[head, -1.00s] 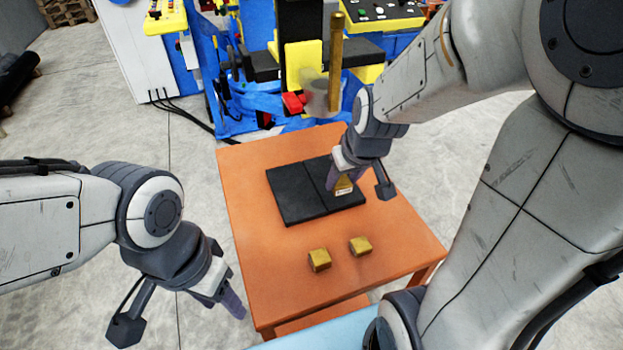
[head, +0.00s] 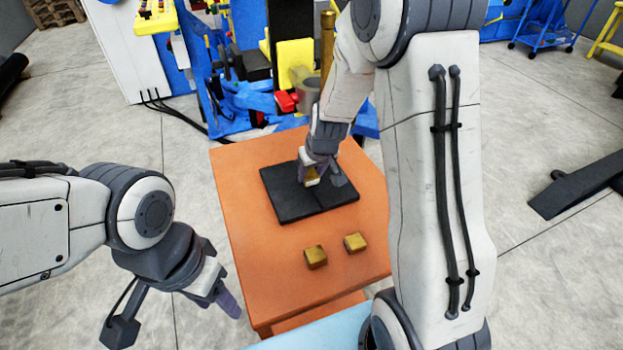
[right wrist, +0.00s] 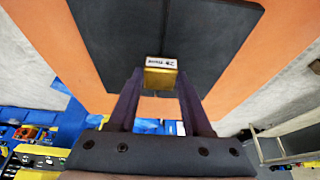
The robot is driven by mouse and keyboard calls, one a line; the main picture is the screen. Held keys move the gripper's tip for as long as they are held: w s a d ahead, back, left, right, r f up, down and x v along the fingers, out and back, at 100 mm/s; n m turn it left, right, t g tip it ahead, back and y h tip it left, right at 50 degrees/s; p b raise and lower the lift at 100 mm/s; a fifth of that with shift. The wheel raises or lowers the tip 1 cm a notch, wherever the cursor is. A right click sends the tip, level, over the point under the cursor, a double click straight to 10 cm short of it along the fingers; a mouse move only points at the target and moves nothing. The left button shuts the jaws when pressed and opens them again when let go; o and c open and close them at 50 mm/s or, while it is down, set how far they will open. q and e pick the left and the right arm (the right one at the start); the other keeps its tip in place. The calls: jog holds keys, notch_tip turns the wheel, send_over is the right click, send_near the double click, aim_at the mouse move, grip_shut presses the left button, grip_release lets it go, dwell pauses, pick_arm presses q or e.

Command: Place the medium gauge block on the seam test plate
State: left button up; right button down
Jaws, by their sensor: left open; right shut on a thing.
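The seam test plate (head: 290,203) is a flat black plate on the orange table, with a thin seam across it. It fills much of the right wrist view (right wrist: 105,45). My right gripper (head: 314,172) is shut on a brass block (right wrist: 161,78) with a white label, its print too small to read. The block is over the plate, close to the seam line; I cannot tell whether it touches the surface. In the head view the fingers partly hide it. My left gripper (head: 226,301) is open and empty, left of the table's near corner.
Two other brass blocks, one left (head: 315,257) and one right (head: 355,243), sit on the orange table (head: 235,230) in front of the plate. Blue and yellow machinery (head: 295,60) stands behind the table. The table's left side is clear.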

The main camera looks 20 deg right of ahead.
jog(key=shift+f+b, duration=0.3)
jog(key=shift+f, duration=0.7)
jog(key=shift+f, duration=0.15)
jog(key=shift+c, duration=1.7)
grip_release()
